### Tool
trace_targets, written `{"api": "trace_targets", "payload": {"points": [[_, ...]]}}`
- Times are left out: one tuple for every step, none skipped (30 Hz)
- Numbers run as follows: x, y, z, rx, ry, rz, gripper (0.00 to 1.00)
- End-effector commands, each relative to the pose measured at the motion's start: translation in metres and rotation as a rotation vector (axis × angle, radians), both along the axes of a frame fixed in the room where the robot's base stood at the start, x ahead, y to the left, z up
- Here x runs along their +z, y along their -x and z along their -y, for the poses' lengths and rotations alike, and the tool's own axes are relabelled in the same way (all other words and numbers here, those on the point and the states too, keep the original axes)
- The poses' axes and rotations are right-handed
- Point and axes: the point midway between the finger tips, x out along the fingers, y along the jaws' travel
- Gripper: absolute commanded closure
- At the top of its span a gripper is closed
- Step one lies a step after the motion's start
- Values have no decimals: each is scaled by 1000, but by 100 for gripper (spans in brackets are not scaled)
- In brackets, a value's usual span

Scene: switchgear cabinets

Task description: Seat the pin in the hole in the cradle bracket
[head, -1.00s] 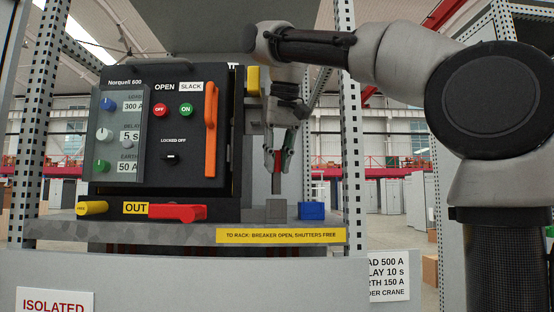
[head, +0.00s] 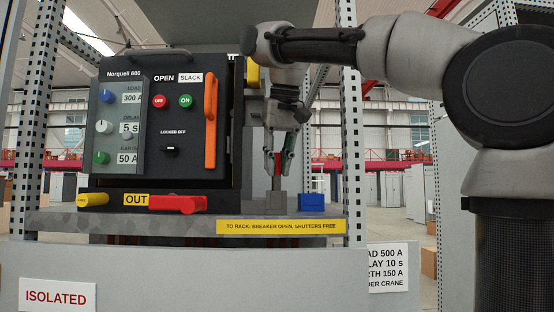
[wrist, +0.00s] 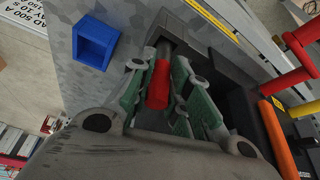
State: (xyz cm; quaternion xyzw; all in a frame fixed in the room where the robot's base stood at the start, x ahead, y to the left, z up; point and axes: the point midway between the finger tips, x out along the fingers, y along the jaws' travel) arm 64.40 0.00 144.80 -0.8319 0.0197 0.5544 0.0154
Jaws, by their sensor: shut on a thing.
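The pin has a red grip (wrist: 158,84) and a grey shaft, and is upright in the head view (head: 277,183). My gripper (head: 278,160) is shut on the red part from both sides, pointing down. In the wrist view my green-padded fingers (wrist: 166,88) flank the red grip. The cradle bracket (head: 277,202) is a grey block on the shelf directly below. The shaft's lower end meets the bracket's top in the head view. The hole is hidden, and I cannot tell how far the shaft is inside it.
A blue open box (head: 312,202) stands just right of the bracket; it also shows in the wrist view (wrist: 95,43). The breaker (head: 160,120) with an orange handle (head: 211,125) stands left. A red lever (head: 178,203) lies along the shelf front. A perforated post (head: 352,150) rises at right.

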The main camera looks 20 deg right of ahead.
Motion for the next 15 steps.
{"api": "trace_targets", "payload": {"points": [[-1,0,0,0,0,1,100],[-2,0,0,0,0,1,100],[-3,0,0,0,0,1,100],[-3,0,0,0,0,1,100],[-4,0,0,0,0,1,100],[-5,0,0,0,0,1,100],[-6,0,0,0,0,1,100],[-7,0,0,0,0,1,100],[-8,0,0,0,0,1,100],[-8,0,0,0,0,1,100],[-9,0,0,0,0,1,100],[-10,0,0,0,0,0,100],[-11,0,0,0,0,0,100],[-12,0,0,0,0,0,100],[-13,0,0,0,0,0,100]]}}
